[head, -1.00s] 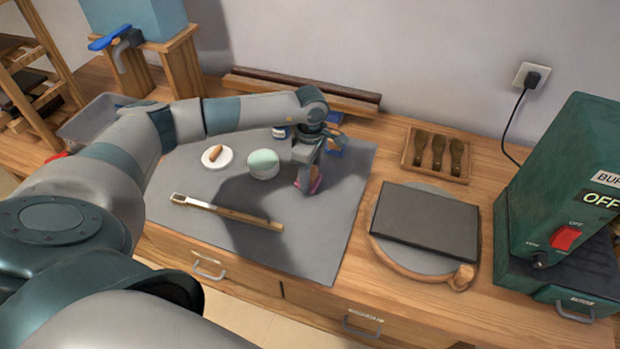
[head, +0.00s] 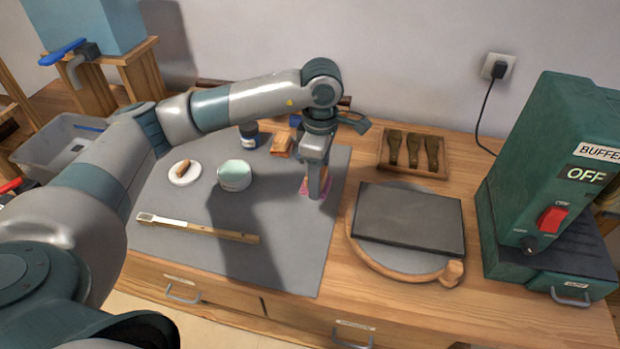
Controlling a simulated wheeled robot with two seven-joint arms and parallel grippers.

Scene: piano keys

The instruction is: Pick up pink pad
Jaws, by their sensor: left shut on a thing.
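The pink pad (head: 327,188) shows as a small pink patch at the right side of the grey mat (head: 290,265). My left gripper (head: 317,190) points down over it and is shut on it. The fingers cover most of the pad, so its full outline is hidden. I cannot tell whether the pad is clear of the mat. My right gripper is not in view.
A mint-lidded jar (head: 234,176), a white dish (head: 184,173) and a piano key (head: 197,229) lie left of the gripper. A wooden block (head: 282,145) is behind. A dark slab (head: 410,217) on a round board and a green buffer machine (head: 545,180) stand right.

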